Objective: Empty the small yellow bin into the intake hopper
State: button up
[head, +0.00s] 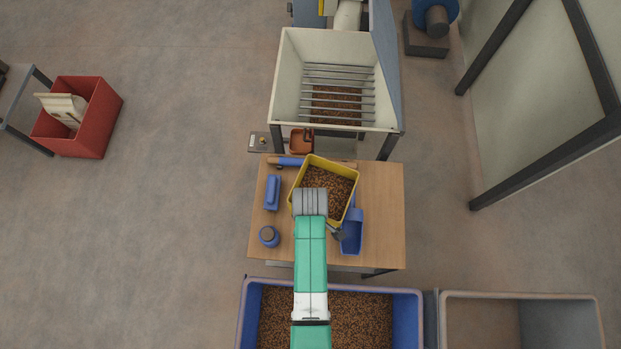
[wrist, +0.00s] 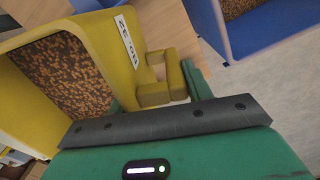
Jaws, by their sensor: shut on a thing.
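The small yellow bin (head: 346,166) is at the middle of the wooden table in the head view, turned at an angle and holding brown pellets. It also fills the left of the wrist view (wrist: 118,78), with a white label on its side. My gripper (wrist: 172,85) is shut on the bin's yellow handle block. In the head view my arm hides much of the grip and the bin's near left corner. I cannot tell how far the bin is above the table. The intake hopper (head: 287,87) stands beyond the table, cream-walled, with metal bars over brown pellets.
A large blue pellet bin (head: 408,291) and an empty grey bin (head: 520,296) stand in front. A red crate (head: 97,127) is far left.

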jog(key=f+n, duration=0.1)
jog(key=s+f+n, duration=0.1)
jog(key=f+n, duration=0.1)
jog(key=f, duration=0.1)
jog(key=shift+s+n, duration=0.25)
jog(key=shift+n, duration=0.15)
jog(key=shift+f, duration=0.2)
notch_tip(320, 180, down, 8)
jog(key=b, duration=0.6)
jog(key=shift+r+b, duration=0.25)
jog(key=shift+b, duration=0.05)
jog(key=o, duration=1.5)
